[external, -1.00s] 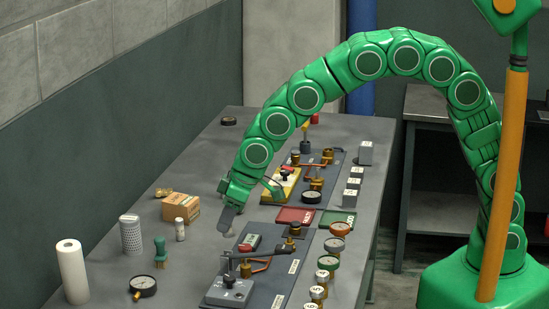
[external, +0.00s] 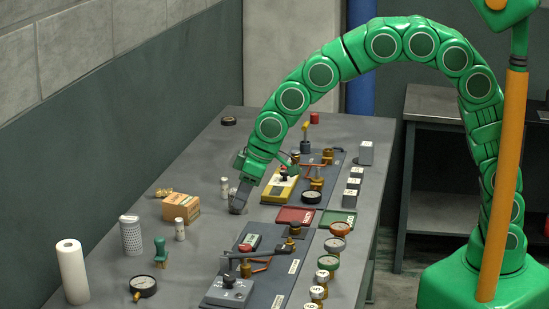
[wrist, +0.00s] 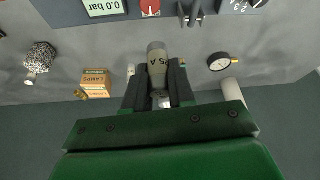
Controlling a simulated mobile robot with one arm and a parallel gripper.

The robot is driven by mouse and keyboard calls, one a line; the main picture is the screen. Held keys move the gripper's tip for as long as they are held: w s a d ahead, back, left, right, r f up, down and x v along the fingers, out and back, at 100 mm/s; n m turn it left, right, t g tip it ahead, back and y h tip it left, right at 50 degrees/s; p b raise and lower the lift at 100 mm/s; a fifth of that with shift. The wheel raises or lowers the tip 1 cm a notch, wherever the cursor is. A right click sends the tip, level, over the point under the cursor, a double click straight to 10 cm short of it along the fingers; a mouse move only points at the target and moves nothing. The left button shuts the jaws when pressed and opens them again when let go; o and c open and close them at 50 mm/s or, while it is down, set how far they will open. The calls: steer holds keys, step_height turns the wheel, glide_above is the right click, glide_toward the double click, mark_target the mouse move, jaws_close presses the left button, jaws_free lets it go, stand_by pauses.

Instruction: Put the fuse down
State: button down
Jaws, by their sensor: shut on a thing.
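My gripper (external: 238,207) is low over the grey table, between the cardboard box and the red tray in the external view. In the wrist view my gripper (wrist: 158,98) is shut on a grey, cylindrical fuse (wrist: 158,62) with a dark rating mark ending in "5 A". The fuse points out from between the dark fingers. In the external view I cannot make out the held fuse, nor whether it touches the table.
The cardboard box (external: 181,207) is left of the gripper. A red tray (external: 295,215) and a green tray (external: 338,219) lie to its right, between two instrument panels. A gauge (external: 143,286), green-handled object (external: 160,252) and paper roll (external: 72,271) stand nearer. The table's back left is mostly clear.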

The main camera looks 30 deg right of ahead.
steer(key=w+d+r, duration=0.2)
steer(key=w+d, duration=0.1)
steer(key=w, duration=0.7)
steer(key=w+d+r, duration=0.3)
steer(key=w+d, duration=0.1)
steer(key=w, duration=0.7)
glide_toward(177, 196)
steer(key=shift+w+a+f, duration=0.35)
steer(key=shift+a+f, duration=0.05)
steer(key=shift+a, duration=0.3)
steer(key=shift+w+a+f, duration=0.1)
steer(key=shift+w+f, duration=0.1)
steer(key=shift+f, duration=1.45)
steer(key=shift+f, duration=0.15)
steer(key=c, duration=0.9)
jaws_free()
steer(key=shift+c, duration=0.2)
